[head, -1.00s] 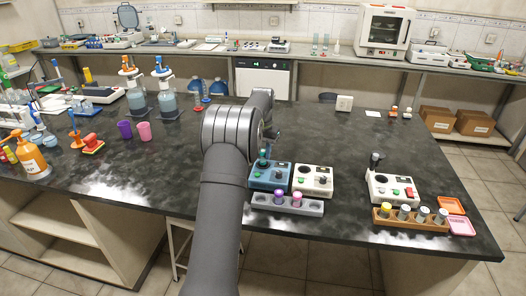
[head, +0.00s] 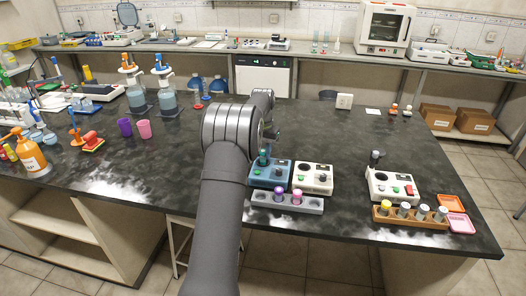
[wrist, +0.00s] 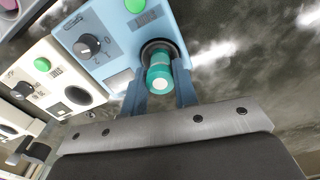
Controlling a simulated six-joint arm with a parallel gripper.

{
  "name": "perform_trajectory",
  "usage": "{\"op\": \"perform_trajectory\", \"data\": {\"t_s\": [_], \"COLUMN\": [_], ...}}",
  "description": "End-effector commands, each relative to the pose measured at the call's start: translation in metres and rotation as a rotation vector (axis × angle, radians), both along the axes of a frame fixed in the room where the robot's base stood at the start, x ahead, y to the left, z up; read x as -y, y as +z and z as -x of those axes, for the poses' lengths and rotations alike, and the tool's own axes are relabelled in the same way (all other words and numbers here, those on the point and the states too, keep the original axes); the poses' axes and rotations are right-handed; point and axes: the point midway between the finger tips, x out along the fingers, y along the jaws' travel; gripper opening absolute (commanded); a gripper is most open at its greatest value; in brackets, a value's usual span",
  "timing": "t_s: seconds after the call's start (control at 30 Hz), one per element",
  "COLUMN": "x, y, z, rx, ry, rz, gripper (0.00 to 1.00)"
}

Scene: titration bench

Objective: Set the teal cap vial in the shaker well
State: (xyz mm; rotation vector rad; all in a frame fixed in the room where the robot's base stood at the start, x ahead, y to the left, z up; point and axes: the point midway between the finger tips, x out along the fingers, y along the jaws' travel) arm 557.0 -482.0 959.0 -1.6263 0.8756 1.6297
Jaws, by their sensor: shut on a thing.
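The teal cap vial (wrist: 160,75) is between the two fingers of my gripper (wrist: 160,88) in the wrist view. The gripper is shut on it. The vial's lower end is at the dark round well (wrist: 153,47) of the blue shaker (wrist: 100,28), lined up with it; how deep it sits is hidden by the cap. In the head view the blue shaker (head: 268,174) stands on the near part of the bench, with my gripper above it, mostly hidden by my arm.
A white shaker (head: 313,178) stands right beside the blue one. A grey rack (head: 312,206) with purple and pink cap vials lies in front. Another white shaker (head: 393,186) and an orange-brown rack (head: 385,218) stand farther right.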

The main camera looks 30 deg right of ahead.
Motion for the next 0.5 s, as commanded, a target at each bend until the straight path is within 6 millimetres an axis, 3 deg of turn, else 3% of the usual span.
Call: {"op": "perform_trajectory", "data": {"t_s": [0.5], "x": [0.0000], "y": [-0.0051], "z": [0.0000], "rx": [0.000], "ry": [0.000], "rz": [0.000], "gripper": [0.12]}}
